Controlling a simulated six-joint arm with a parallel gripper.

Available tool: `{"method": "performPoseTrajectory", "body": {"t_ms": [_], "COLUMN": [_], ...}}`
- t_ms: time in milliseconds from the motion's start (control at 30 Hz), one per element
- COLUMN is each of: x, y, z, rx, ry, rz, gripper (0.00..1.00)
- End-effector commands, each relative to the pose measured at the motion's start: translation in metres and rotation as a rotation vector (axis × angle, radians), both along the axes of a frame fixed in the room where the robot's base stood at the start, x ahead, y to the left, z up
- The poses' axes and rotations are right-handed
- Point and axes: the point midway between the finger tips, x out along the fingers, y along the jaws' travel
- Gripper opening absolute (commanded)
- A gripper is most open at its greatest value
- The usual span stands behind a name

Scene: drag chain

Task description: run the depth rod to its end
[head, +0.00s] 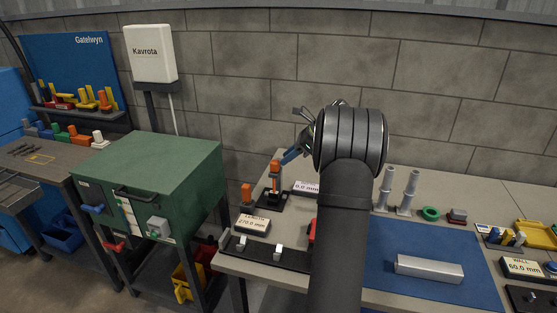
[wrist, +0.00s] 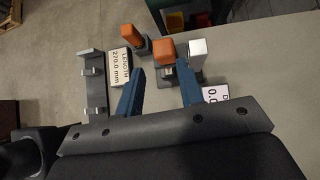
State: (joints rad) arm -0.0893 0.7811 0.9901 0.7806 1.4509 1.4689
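The depth gauge stand (head: 270,202) has a dark base and an upright with an orange block (head: 275,167) on top. In the wrist view the orange block (wrist: 165,49) shows with a silver upright piece (wrist: 197,50) just right of it. I cannot tell which part is the depth rod. A display (head: 306,187) beside the stand reads 0.0 mm; it is partly hidden in the wrist view (wrist: 214,92). My gripper (wrist: 161,70) is open, its blue fingers apart, with the orange block just beyond and between the tips. In the head view my gripper (head: 287,158) is beside the block's upper right. Contact is not clear.
A second orange-topped post (head: 247,194) stands close left, behind the length display (head: 252,224) reading 270.0 mm. A black rail with grey stops (head: 265,253) lies at the front edge. A blue mat (head: 405,245) with a silver bar (head: 429,269) is to the right.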

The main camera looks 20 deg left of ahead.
Motion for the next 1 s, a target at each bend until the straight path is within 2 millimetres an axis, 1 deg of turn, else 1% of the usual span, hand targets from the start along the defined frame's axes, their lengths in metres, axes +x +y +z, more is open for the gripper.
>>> {"method": "performPoseTrajectory", "body": {"t_ms": [33,67,100,200,300,400,467,533,633,1000], "x": [0.003,0.004,0.005,0.006,0.004,0.002,0.002,0.002,0.001,0.001], "y": [0.001,0.0,-0.002,-0.009,-0.015,-0.017,-0.016,-0.014,-0.008,0.023], "z": [0.026,0.039,0.058,0.097,0.118,0.124,0.123,0.117,0.102,0.027], "rx": [-0.055,-0.094,-0.146,-0.259,-0.336,-0.373,-0.38,-0.382,-0.381,-0.379], "ry": [-0.022,-0.029,-0.037,-0.058,-0.061,-0.059,-0.057,-0.056,-0.056,-0.055], "rz": [0.009,0.009,0.003,-0.031,-0.057,-0.067,-0.07,-0.069,-0.069,-0.067], "gripper": [0.35,0.35,0.35,0.35,0.35,0.35,0.35,0.35,0.35,0.35]}}
